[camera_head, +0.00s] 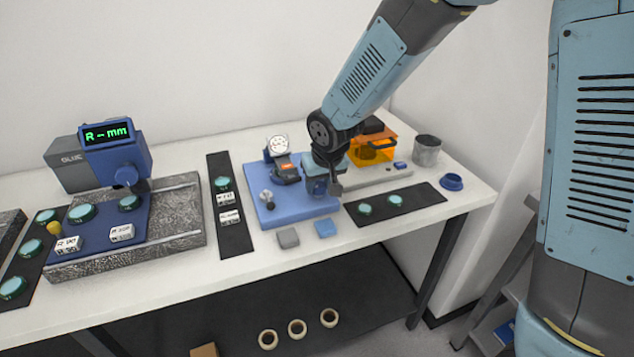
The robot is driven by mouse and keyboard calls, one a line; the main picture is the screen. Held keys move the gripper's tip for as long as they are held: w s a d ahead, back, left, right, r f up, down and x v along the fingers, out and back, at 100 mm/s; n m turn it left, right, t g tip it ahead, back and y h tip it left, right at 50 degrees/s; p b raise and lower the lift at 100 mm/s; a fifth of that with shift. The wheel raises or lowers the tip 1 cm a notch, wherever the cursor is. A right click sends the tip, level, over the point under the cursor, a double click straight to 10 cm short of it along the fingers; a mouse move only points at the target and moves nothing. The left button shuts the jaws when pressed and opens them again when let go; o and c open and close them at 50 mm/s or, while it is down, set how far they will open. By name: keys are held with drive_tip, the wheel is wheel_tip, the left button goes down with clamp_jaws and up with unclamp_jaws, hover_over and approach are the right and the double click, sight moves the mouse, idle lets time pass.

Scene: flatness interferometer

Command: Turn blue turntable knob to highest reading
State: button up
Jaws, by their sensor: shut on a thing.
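My gripper (326,190) reaches down from my arm to the right part of the blue base plate (285,212). It is shut on a blue part (315,187) that appears to be the turntable knob. The jaws and wrist hide most of that part, so its turn angle cannot be read. A round white dial gauge (278,145) stands at the back of the plate; its needle is too small to read.
A small grey post (267,197) stands on the plate's left. An orange box (371,152) and grey cup (427,150) are behind at right. Dark mats (230,212) with teal discs flank the plate. Grey (288,238) and blue (326,229) blocks lie in front.

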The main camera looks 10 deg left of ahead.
drive_tip(key=shift+s+a+f+m+h, duration=0.1)
drive_tip(key=shift+s+m+h, duration=0.1)
drive_tip(key=shift+m, duration=0.3)
drive_tip(key=shift+s+f+m+h, duration=0.1)
drive_tip(key=shift+m+h, duration=0.1)
drive_tip(key=shift+m, duration=0.3)
drive_tip(key=shift+w+r+m, duration=0.1)
drive_tip(key=shift+m, duration=0.4)
drive_tip(key=o, duration=1)
drive_tip(key=shift+r, duration=0.1)
drive_tip(key=shift+w+r, duration=0.1)
drive_tip(key=shift+r, duration=0.25)
drive_tip(key=shift+s+v, duration=0.2)
drive_tip(key=shift+v, duration=3.4)
drive_tip(key=shift+a, duration=0.1)
